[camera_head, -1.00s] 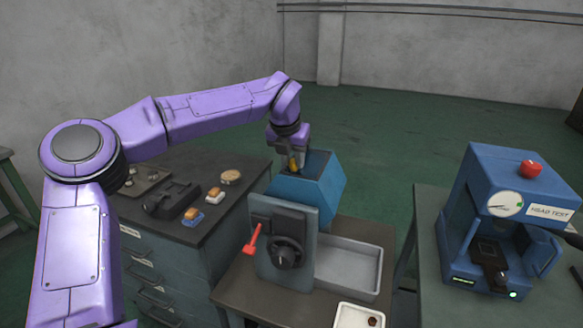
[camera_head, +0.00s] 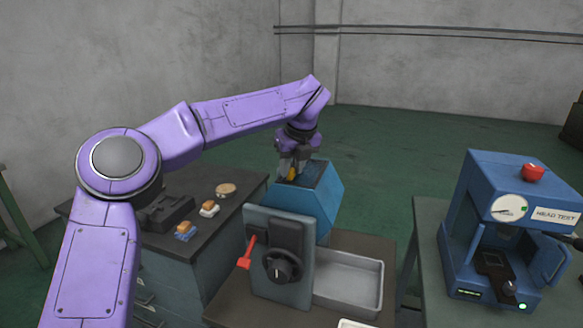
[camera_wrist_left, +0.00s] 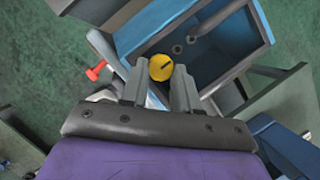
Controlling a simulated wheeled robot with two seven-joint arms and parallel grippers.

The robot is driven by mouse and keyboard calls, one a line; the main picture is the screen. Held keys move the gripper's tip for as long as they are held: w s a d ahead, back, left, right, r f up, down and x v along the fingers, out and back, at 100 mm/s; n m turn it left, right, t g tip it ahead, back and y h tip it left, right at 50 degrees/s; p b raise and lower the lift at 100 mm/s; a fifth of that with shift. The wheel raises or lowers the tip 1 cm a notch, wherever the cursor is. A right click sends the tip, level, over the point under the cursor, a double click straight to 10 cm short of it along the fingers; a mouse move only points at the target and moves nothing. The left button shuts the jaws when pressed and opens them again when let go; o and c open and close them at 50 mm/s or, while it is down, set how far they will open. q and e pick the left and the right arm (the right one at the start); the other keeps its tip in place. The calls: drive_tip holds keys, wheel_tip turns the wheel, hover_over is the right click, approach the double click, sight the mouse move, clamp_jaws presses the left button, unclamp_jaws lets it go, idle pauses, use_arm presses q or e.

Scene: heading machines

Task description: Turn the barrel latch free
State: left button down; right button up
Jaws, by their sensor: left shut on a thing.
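A yellow round piece (camera_wrist_left: 161,67) with a dark slot shows between the fingertips of my left gripper (camera_head: 290,172) in the wrist view. In the head view it is a small yellow-orange patch (camera_head: 292,174) at the near left rim of the blue hopper (camera_head: 307,208). My left gripper is shut on it, pointing down. I cannot tell whether this piece is the barrel latch. Below the hopper, a grey panel (camera_head: 300,288) carries a black round dial (camera_head: 282,267) and a red lever (camera_head: 246,256), tilted down to the left. My right gripper is not in view.
A grey tray (camera_head: 348,281) lies right of the panel. A blue head test press (camera_head: 500,230) stands on the right bench. The dark cabinet top (camera_head: 207,235) at left holds small blocks and a round disc (camera_head: 226,190). Green floor is open behind.

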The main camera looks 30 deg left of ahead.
use_arm(q)
drive_tip(key=shift+f, duration=0.1)
idle(0.3)
drive_tip(key=c, duration=0.8)
unclamp_jaws()
drive_tip(key=shift+w+a, duration=0.1)
drive_tip(key=shift+w+f, duration=0.1)
drive_tip(key=v, duration=1)
drive_tip(key=shift+r, duration=0.3)
drive_tip(key=shift+w, duration=0.1)
